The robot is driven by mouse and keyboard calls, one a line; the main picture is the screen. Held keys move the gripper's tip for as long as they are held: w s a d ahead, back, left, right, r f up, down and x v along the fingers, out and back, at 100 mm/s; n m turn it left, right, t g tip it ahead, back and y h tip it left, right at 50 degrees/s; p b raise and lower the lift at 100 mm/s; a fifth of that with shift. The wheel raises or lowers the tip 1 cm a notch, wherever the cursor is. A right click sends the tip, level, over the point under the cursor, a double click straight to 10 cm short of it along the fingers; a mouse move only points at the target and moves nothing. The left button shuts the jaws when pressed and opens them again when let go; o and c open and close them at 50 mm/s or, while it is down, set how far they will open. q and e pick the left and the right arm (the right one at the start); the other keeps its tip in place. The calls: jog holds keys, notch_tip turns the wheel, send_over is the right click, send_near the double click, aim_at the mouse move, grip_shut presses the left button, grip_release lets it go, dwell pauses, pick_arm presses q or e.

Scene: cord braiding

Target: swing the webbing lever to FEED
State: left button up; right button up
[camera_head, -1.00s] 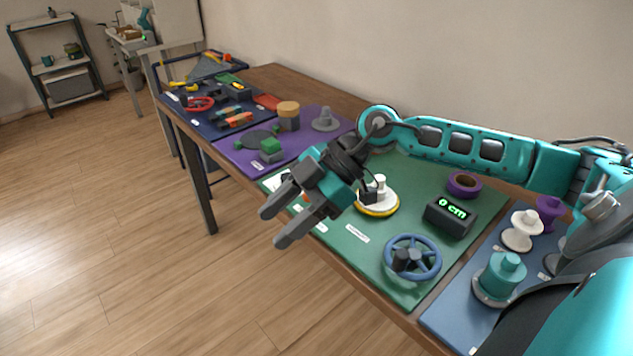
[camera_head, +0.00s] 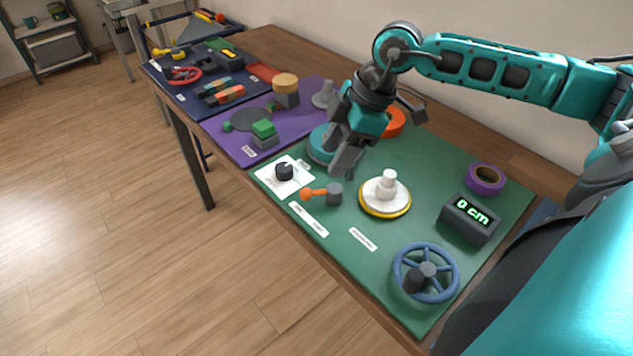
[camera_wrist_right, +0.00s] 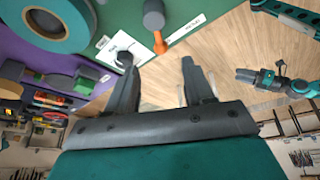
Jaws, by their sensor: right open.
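The lever (camera_head: 314,193) is an orange handle on a dark grey hub, on the green mat. Its handle points left in the head view; the orange handle also shows in the right wrist view (camera_wrist_right: 160,44). A white label strip (camera_head: 308,220) lies in front of it; I cannot read it. My right gripper (camera_head: 343,172) is open and empty above the mat, behind the lever and apart from it. Its spread fingers show in the right wrist view (camera_wrist_right: 160,72). My left gripper (camera_wrist_right: 244,75) appears small at the right of that view; its jaws are unclear.
A black knob on a white plate (camera_head: 284,171) is left of the lever. A white spool on a yellow-rimmed disc (camera_head: 385,194), a blue handwheel (camera_head: 426,272) and a "0 cm" display (camera_head: 470,219) are to the right. Teal (camera_head: 321,145) and orange (camera_head: 394,121) rolls stand near the gripper.

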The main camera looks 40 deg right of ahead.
aim_at(316, 191)
jog(key=x, duration=0.9)
jog(key=shift+f, duration=0.1)
jog(key=shift+c, duration=0.4)
grip_shut()
